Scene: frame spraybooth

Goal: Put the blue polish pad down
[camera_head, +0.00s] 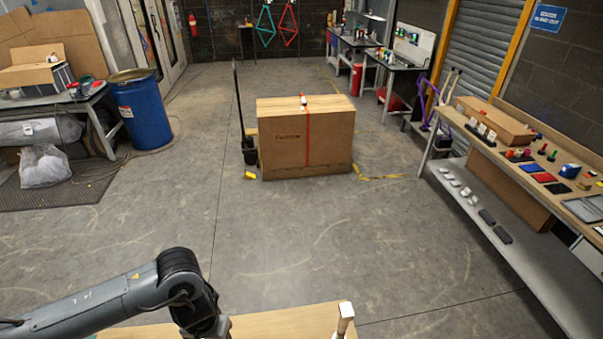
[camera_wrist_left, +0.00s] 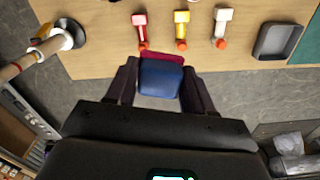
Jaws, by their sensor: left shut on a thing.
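The blue polish pad (camera_wrist_left: 160,82) is between the fingers of my left gripper (camera_wrist_left: 159,68) in the left wrist view. The fingers are shut on its sides. A dark red strip (camera_wrist_left: 152,56) shows along its far side; I cannot tell if it is part of the pad or a separate thing. The pad appears at the near edge of the wooden tabletop (camera_wrist_left: 100,62), and I cannot tell if it touches it. In the head view the left arm comes in from the left, and its gripper and the pad are hidden. My right gripper is not in view.
Red (camera_wrist_left: 141,27), yellow (camera_wrist_left: 181,27) and white (camera_wrist_left: 222,24) tools with orange-red tips lie on the tabletop. A grey tray (camera_wrist_left: 261,54) and green mat (camera_wrist_left: 308,48) are at right. A white round thing (camera_wrist_left: 66,36) stands at left. A large cardboard box (camera_head: 283,145) stands on the floor ahead.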

